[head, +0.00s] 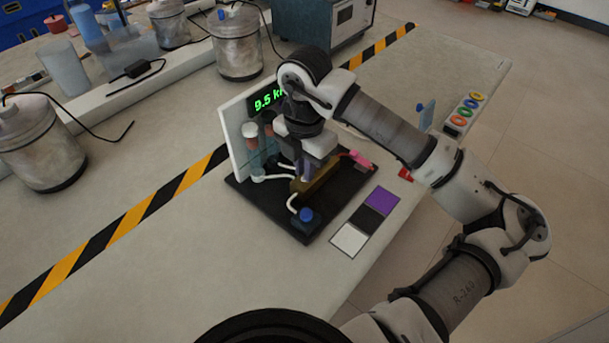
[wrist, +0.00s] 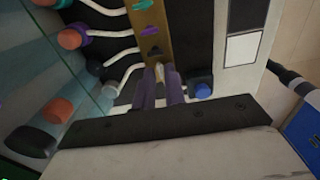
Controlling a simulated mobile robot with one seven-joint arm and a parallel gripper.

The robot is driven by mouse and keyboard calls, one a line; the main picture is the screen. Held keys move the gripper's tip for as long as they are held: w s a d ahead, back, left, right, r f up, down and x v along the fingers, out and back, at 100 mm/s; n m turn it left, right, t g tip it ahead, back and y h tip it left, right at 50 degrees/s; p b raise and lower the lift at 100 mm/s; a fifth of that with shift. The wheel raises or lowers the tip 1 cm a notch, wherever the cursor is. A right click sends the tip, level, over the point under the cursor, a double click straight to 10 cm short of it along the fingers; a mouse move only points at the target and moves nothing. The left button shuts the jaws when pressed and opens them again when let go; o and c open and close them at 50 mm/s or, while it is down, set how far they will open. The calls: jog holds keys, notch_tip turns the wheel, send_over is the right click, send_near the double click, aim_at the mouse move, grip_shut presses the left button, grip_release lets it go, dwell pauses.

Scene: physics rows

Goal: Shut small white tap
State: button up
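A brass manifold bar (head: 318,180) stands on a black base board, and my gripper (head: 307,172) points down over its near part. In the wrist view, the brass bar (wrist: 152,32) carries a teal tap (wrist: 143,5) and a purple tap (wrist: 149,30). A small pale piece (wrist: 160,71), possibly the white tap, shows between the tips of my gripper (wrist: 161,86). The purple fingers are close together with a narrow gap. Whether they press on the pale piece I cannot tell. In the head view, my gripper hides this spot.
A white panel (head: 236,140) with a green "9.5" readout stands behind. Purple, black and white squares (head: 349,239) lie on the right. Metal canisters (head: 40,150) stand left; the front table is clear.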

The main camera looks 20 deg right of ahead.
jog(key=shift+f+b, duration=0.6)
jog(key=shift+b, duration=0.05)
jog(key=shift+r, duration=0.35)
dwell(0.3)
grip_shut()
